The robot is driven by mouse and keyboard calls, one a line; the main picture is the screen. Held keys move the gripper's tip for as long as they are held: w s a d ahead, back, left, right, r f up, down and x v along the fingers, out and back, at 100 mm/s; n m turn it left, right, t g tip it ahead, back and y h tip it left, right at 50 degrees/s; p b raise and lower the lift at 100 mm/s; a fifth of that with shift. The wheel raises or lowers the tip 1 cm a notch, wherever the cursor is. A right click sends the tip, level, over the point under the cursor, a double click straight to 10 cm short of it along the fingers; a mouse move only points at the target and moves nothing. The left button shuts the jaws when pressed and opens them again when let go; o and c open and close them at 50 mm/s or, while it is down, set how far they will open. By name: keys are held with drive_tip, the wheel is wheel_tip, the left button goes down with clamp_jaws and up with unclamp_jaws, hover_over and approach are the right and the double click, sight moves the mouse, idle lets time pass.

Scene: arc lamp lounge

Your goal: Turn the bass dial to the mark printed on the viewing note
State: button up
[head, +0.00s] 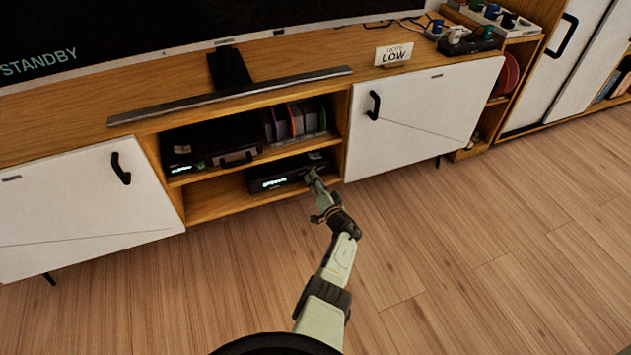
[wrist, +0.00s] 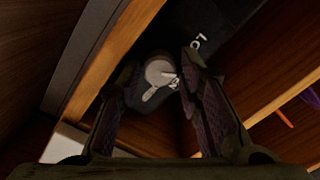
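The viewing note (head: 394,54) is a small white card standing on top of the media cabinet; it reads "LOW". A black audio unit (head: 272,181) with a lit display sits on the lower open shelf. In the wrist view the bass dial (wrist: 157,70) is a round grey knob with a pale pointer on the unit's dark front. Partial lettering, apparently "LO", is printed beside it. My gripper (head: 311,176) is at the right end of the unit. Its fingers are open, one either side of the dial; contact cannot be made out. The dial is hidden in the head view.
The shelf above holds a black box (head: 210,145) and several upright cases (head: 297,121). White doors with black handles (head: 374,104) flank the opening. A soundbar (head: 235,94) lies along the cabinet top. The wooden floor (head: 480,250) in front is clear.

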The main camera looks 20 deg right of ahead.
clamp_jaws()
idle(0.3)
drive_tip(key=shift+a+n+b, duration=0.1)
drive_tip(key=shift+n+b, duration=0.4)
drive_tip(key=shift+n, duration=2.5)
drive_tip(key=shift+o, duration=0.5)
unclamp_jaws()
